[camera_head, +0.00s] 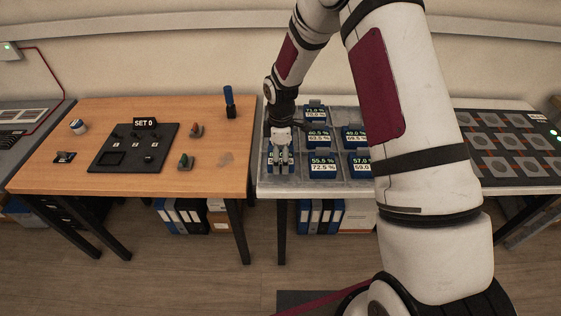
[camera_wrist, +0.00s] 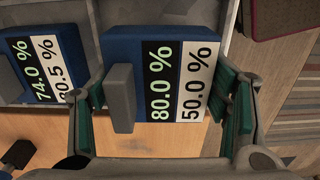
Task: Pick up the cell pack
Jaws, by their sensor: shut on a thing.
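The cell pack in my gripper is a blue block with a grey grip tab (camera_wrist: 121,98) and a label reading 80.0 % and 50.0 % (camera_wrist: 178,80). My gripper (camera_wrist: 160,92) has its green-padded fingers on two opposite sides of this pack in the wrist view and is shut on it. In the head view my gripper (camera_head: 281,153) points down at the front left of the grey tray (camera_head: 325,181) and hides most of the pack. I cannot tell whether the pack is clear of the tray floor. A neighbouring pack (camera_wrist: 40,60) reads 74.0 %.
Several other blue packs, such as the 55.5 % one (camera_head: 322,164), sit in the tray's compartments. A wooden table (camera_head: 220,180) with a black panel (camera_head: 133,148) and a blue upright object (camera_head: 229,101) stands left. A dark slotted board (camera_head: 510,140) lies right.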

